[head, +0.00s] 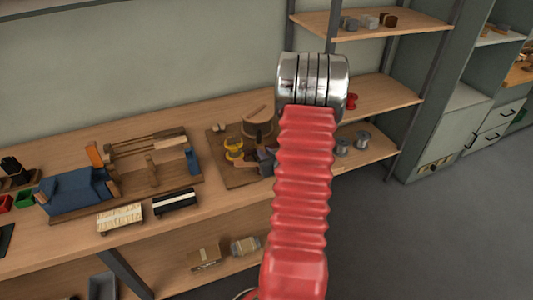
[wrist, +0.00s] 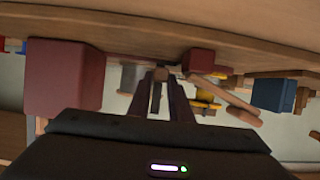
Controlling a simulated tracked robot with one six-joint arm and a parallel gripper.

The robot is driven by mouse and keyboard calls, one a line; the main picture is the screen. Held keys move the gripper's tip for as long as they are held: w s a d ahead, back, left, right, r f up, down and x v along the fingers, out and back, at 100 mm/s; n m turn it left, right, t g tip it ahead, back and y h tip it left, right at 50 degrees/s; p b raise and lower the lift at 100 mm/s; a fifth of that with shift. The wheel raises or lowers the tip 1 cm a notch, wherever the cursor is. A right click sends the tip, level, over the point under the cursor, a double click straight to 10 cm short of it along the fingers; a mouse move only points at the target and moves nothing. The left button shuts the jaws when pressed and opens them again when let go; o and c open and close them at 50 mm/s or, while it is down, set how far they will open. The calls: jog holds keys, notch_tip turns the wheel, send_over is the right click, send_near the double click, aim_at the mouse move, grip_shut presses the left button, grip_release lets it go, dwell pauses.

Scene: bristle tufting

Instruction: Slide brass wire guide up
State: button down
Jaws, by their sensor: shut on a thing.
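In the wrist view my gripper (wrist: 160,84) has its dark fingers close together on a small brownish piece (wrist: 161,74) at their tips. I take this piece for the brass wire guide, but its shape is mostly hidden by the fingers. Yellow parts (wrist: 207,102) show just right of the fingers, beside a dark red block (wrist: 198,62). In the head view my red ribbed arm covers the right side of the wooden board (head: 222,178), with yellow parts (head: 233,150) to its left. My fingers cannot be made out clearly there.
A large maroon block (wrist: 65,78) stands left of my gripper in the wrist view. A blue block (wrist: 272,95) is at the right.

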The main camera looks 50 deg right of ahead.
jog(key=shift+d, duration=0.1)
jog(key=shift+r, duration=1.7)
jog(key=c, duration=1.6)
grip_release()
jog(key=shift+s, duration=0.1)
jog(key=v, duration=1.3)
jog(key=shift+s+r, duration=0.1)
jog(key=shift+s, duration=0.2)
